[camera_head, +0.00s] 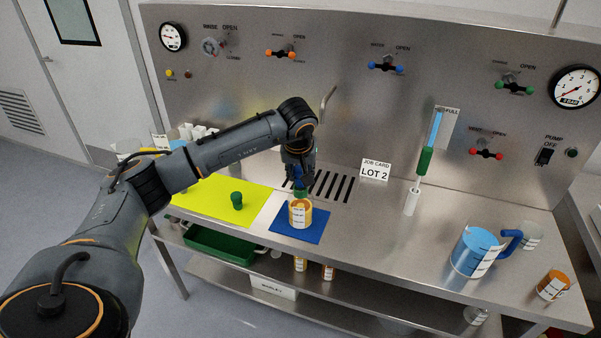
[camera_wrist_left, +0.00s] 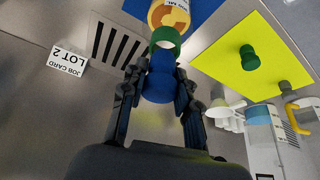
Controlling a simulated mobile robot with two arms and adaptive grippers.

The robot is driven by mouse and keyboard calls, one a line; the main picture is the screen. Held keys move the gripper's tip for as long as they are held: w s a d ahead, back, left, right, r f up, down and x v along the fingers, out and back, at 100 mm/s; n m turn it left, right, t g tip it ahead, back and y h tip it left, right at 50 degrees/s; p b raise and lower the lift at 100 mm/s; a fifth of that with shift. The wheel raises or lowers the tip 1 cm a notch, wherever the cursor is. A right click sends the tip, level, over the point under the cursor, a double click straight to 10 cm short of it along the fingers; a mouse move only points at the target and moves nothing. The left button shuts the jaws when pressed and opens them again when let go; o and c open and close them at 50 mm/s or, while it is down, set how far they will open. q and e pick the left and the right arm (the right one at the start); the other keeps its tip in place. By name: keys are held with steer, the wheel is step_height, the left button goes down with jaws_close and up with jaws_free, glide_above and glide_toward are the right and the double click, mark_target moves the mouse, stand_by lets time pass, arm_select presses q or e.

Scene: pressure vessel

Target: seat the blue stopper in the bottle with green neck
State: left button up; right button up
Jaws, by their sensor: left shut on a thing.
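The bottle (camera_head: 300,214) has an orange-and-white labelled body and a green neck (camera_head: 300,194). It stands upright on the blue mat (camera_head: 285,226). It also shows at the top of the left wrist view (camera_wrist_left: 167,15), with its green neck (camera_wrist_left: 167,37) toward me. My left gripper (camera_head: 298,178) is above the bottle, shut on the blue stopper (camera_wrist_left: 159,86). The stopper's narrow end points at the neck's opening and overlaps it in the left wrist view. I cannot tell whether it has entered or touches the neck. My right gripper is not in view.
A green stopper (camera_head: 237,201) stands on the yellow mat (camera_head: 205,199) to the left. A slotted drain (camera_head: 325,186) and job card (camera_head: 375,170) lie behind. A blue jug (camera_head: 474,252) and orange jar (camera_head: 553,285) stand at right. The bench between is clear.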

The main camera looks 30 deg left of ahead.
arm_select(q)
steer(key=shift+f+b, duration=0.7)
steer(key=shift+f, duration=0.3)
steer(key=o, duration=1)
steer(key=shift+s, duration=0.1)
steer(key=shift+o, duration=0.6)
steer(key=v, duration=1.1)
steer(key=shift+r, duration=0.45)
